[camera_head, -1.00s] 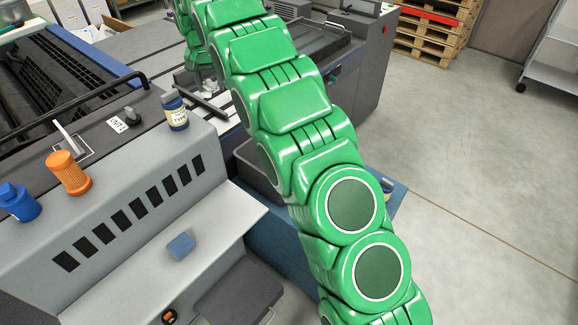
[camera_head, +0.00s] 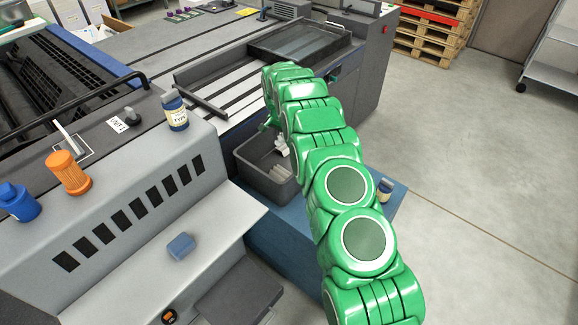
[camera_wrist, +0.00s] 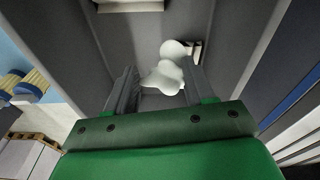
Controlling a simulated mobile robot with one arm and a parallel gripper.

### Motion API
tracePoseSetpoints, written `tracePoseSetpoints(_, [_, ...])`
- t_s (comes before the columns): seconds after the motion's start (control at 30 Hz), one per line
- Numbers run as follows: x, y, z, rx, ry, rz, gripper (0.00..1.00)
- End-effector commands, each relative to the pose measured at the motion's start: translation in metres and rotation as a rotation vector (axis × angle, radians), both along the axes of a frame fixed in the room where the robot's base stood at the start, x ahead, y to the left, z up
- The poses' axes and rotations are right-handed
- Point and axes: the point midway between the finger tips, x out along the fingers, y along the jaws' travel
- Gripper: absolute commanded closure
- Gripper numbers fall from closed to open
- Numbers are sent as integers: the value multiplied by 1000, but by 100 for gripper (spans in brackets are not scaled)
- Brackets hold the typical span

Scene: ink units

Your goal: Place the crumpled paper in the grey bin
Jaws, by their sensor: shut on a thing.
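The crumpled paper (camera_wrist: 164,80) is white and sits between the two fingers of my gripper (camera_wrist: 158,76) in the wrist view. My gripper is shut on it. The grey bin (camera_head: 250,172) stands on a blue base at the centre of the head view. Its dark walls surround the fingers' view in the wrist view (camera_wrist: 128,45), so the gripper is over or inside its opening. In the head view my arm hides most of the gripper, and I cannot tell its exact height against the rim.
Some pale items (camera_head: 280,173) lie inside the bin. A dark blue bottle (camera_head: 174,110), an orange container (camera_head: 68,173) and a blue container (camera_head: 18,202) stand on the grey machine. A blue block (camera_head: 181,246) lies on its lower ledge. Floor at right is clear.

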Motion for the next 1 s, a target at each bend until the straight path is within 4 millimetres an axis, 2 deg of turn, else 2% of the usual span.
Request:
tracePoseSetpoints(0.1, [-1,-15,-21,-1,3,-37,74])
tracePoseSetpoints(0.27, [-1,-23,-34,-1,4,-58,75])
tracePoseSetpoints(0.47, [-2,-24,-55,-1,4,-60,75])
tracePoseSetpoints(0.7, [-2,-24,-91,-1,3,-60,75])
tracePoseSetpoints(1.0, [-2,-24,-111,-1,3,-60,75])
